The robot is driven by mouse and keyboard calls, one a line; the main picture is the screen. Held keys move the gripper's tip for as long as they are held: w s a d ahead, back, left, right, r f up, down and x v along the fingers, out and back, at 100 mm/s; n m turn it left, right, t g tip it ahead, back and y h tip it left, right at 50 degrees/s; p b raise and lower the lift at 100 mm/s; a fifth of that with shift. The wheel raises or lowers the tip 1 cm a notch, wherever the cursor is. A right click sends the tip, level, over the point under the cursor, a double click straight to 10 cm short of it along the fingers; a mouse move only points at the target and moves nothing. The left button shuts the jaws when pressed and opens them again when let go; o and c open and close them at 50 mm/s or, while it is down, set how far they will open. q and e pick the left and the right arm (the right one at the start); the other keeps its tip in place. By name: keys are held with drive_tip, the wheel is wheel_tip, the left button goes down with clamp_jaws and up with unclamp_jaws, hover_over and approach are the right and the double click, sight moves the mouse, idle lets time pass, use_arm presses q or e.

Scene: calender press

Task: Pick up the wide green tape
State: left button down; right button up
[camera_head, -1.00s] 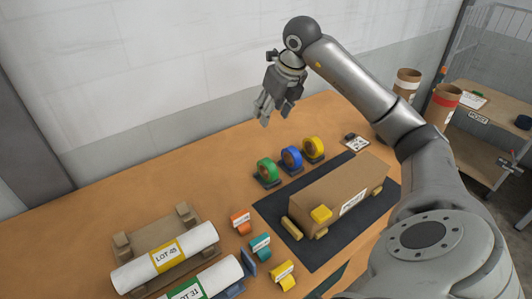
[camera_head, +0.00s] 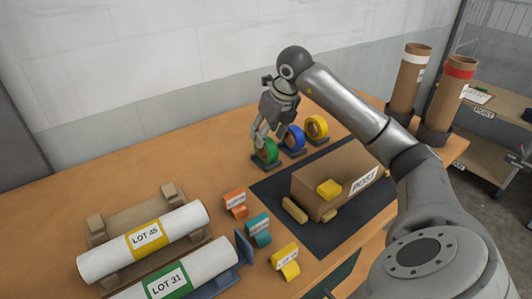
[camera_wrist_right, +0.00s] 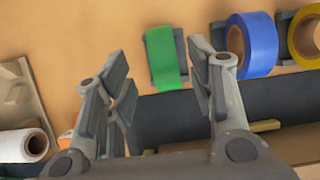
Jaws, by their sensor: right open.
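The wide green tape (camera_head: 266,151) stands upright on a small dark holder at the left end of a row of tape rolls. In the right wrist view the green tape (camera_wrist_right: 163,57) shows edge-on, between and beyond the fingers. My right gripper (camera_head: 258,138) is at the green tape, just above and behind it in the head view. In the wrist view the right gripper (camera_wrist_right: 165,100) is open with nothing between its pads, and its right finger lies between the green and blue rolls. I cannot tell whether it touches the tape. My left gripper is not in view.
A blue tape (camera_head: 294,139) and a yellow tape (camera_head: 316,127) stand close to the right. A cardboard box (camera_head: 335,177) sits on a dark mat (camera_head: 283,222) in front. White rolls (camera_head: 145,240) lie front left. The table's left back is clear.

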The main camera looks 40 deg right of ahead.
sight(263, 149)
drive_tip(key=x, duration=0.6)
drive_tip(key=p+x, duration=0.1)
drive_tip(key=x, duration=0.1)
drive_tip(key=shift+s+d+f, duration=0.15)
drive_tip(key=shift+d, duration=0.1)
drive_tip(key=c, duration=1.1)
drive_tip(key=shift+r, duration=0.25)
drive_tip(key=shift+r, duration=0.65)
drive_tip(key=s+a+r+b, duration=0.3)
drive_tip(key=s+a+r, duration=0.4)
drive_tip(key=s+r, duration=0.4)
drive_tip(key=shift+s+r, duration=0.2)
drive_tip(key=shift+s, duration=0.4)
